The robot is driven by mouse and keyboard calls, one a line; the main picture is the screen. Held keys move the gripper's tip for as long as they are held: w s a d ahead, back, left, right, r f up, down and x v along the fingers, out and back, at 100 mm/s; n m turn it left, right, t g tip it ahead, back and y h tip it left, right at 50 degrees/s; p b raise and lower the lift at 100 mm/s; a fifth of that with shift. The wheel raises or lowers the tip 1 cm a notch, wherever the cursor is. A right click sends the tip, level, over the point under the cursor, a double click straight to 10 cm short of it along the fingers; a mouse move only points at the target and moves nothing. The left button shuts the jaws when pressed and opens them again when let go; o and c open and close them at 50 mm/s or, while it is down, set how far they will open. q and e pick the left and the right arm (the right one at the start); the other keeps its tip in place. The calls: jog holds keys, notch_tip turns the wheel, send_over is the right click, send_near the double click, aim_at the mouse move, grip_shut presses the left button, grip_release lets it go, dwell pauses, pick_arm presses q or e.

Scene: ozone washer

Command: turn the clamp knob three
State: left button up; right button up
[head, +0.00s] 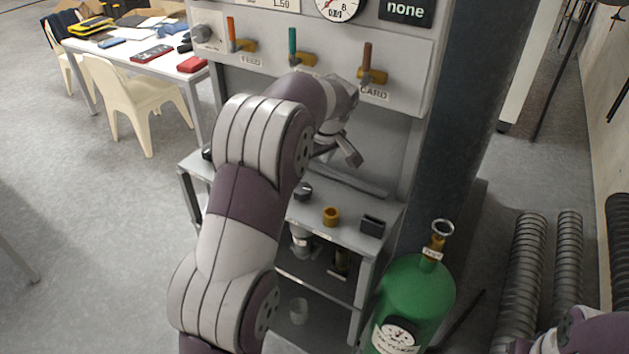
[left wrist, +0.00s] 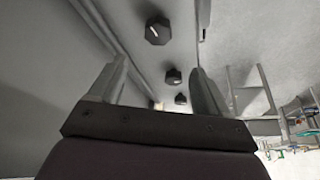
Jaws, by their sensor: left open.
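In the left wrist view several dark knobs stand in a row on a pale surface: a near one (left wrist: 158,31) with a white pointer line, a middle one (left wrist: 173,76) and a far one (left wrist: 181,99). I cannot tell which is clamp knob three. My left gripper (left wrist: 160,68) is open and empty, its fingers on either side of the row in the picture, with no visible contact. In the head view my left gripper (head: 342,152) is over the back of the grey bench (head: 345,205), partly hidden by my arm. My right gripper is out of view.
The panel (head: 310,70) above the bench has three levers, a gauge and a "none" display.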

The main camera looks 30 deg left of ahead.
pick_arm(q)
jog(key=f, duration=0.1)
jog(key=p, duration=0.3)
send_over(305, 189)
jog(key=d, duration=0.2)
jog(key=f, duration=0.6)
jog(key=shift+s+a+f, duration=0.15)
jog(key=shift+s+a, duration=0.1)
jog(key=shift+s, duration=0.05)
jog(key=x, duration=0.3)
jog(key=s+x, duration=0.1)
jog(key=shift+w+a+f+p, duration=0.15)
jog(key=shift+a+p, duration=0.2)
jog(key=shift+p, duration=0.05)
jog(key=shift+w+d+f, duration=0.1)
jog(key=shift+w+d, duration=0.15)
jog(key=shift+c, duration=0.5)
jog(key=c, duration=0.9)
